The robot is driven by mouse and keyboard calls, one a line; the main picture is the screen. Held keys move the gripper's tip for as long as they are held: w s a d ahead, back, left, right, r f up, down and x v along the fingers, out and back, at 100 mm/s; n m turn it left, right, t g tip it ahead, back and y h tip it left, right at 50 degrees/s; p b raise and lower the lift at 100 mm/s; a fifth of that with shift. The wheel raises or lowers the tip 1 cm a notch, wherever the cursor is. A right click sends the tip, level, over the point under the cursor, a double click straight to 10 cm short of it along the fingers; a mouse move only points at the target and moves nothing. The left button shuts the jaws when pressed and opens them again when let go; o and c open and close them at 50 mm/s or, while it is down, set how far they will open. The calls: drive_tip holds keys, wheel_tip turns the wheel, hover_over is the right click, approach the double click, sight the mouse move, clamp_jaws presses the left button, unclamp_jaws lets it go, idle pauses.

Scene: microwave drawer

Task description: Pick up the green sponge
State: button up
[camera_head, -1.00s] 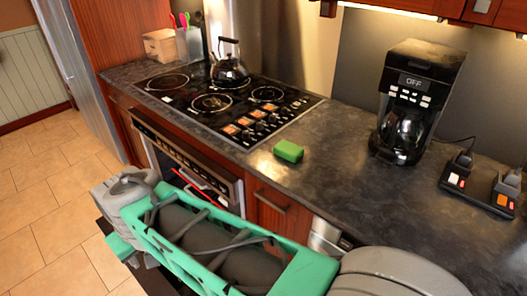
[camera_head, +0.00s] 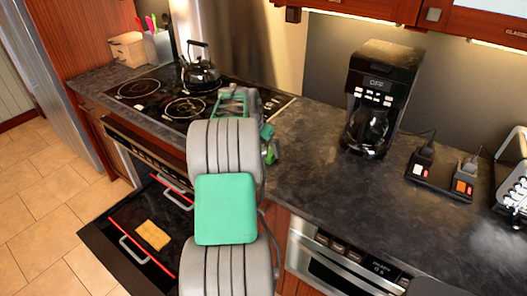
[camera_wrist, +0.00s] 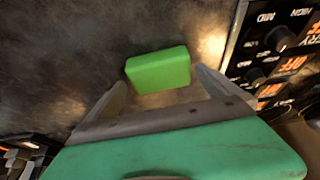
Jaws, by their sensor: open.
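The green sponge (camera_wrist: 158,70) lies on the dark stone counter and shows whole in the wrist view. My gripper (camera_wrist: 161,88) is open, its two fingers spread to either side of the sponge's near edge. The sponge lies ahead of and roughly between the fingertips, and nothing is held. I cannot tell the exact height of the fingers above the counter. In the head view my arm hides most of the sponge, with only a green bit (camera_head: 271,154) showing beside the arm. The fingers are hidden there.
The cooktop (camera_head: 150,90) with its knobs lies close by, a kettle (camera_head: 200,68) on it. A coffee maker (camera_head: 378,98) stands to the right. An open drawer (camera_head: 120,262) below holds a yellow item (camera_head: 153,235). The counter before the coffee maker is clear.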

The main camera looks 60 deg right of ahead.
drive_tip(key=shift+d+f, duration=0.3)
drive_tip(key=shift+f, duration=0.25)
drive_tip(key=shift+c, duration=0.2)
drive_tip(key=c, duration=1.1)
drive_tip(key=shift+r+b, duration=0.3)
drive_tip(key=shift+r, duration=0.2)
drive_tip(key=w+a+r+b, duration=0.2)
drive_tip(key=w+a+r, duration=0.5)
drive_tip(key=a+r, duration=0.5)
drive_tip(key=shift+w, duration=0.4)
